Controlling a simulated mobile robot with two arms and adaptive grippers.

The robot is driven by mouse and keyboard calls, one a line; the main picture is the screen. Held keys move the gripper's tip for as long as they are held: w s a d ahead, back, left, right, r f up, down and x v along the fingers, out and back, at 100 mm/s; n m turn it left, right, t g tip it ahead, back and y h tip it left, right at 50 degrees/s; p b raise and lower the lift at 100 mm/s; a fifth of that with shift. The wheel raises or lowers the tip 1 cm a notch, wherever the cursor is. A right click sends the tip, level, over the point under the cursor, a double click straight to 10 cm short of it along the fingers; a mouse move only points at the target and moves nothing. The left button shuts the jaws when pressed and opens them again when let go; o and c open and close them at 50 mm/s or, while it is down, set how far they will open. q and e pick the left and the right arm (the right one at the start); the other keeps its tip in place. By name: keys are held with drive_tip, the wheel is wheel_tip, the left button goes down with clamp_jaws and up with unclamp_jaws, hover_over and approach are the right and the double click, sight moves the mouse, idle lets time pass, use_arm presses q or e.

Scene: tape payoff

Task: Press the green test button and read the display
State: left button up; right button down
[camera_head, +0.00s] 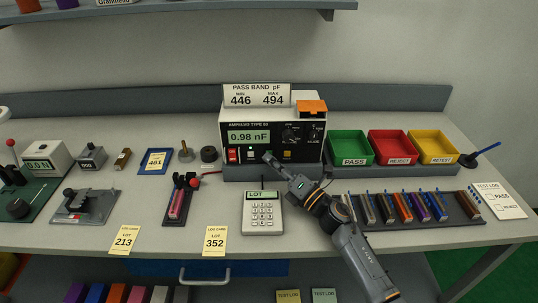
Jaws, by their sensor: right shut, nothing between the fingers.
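The Ampacho meter (303,160) stands at the back centre of the bench. Its lit green display (249,137) reads 0.98 nF. A red switch (233,155), a pale button (252,155) and a yellow button (287,155) show along its lower front. My right gripper (269,159) is shut and empty, its tips at the lower front panel between the pale and yellow buttons. The tips cover that part of the panel. I cannot make out the green test button or tell whether the tips touch the panel. My left gripper is out of view.
A pass band sign (257,95) on the meter reads 446 min, 494 max. Green (350,135), red (392,134) and yellow (433,134) bins stand to the right. A LOT keypad (263,221) and a rack of coloured pieces (462,223) flank my right arm.

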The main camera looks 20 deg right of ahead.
idle(0.4)
drive_tip(key=shift+s+a, duration=0.2)
drive_tip(key=shift+s, duration=0.5)
drive_tip(key=shift+s+a+p, duration=0.15)
drive_tip(key=shift+s+p, duration=0.25)
drive_tip(key=shift+s, duration=0.15)
drive_tip(key=shift+s+a+p, duration=0.15)
drive_tip(key=shift+s+a, duration=0.15)
drive_tip(key=shift+s, duration=0.65)
drive_tip(key=shift+s+a+p, duration=0.15)
drive_tip(key=shift+s+a, duration=0.1)
drive_tip(key=shift+s, duration=0.65)
drive_tip(key=shift+s+f, duration=0.1)
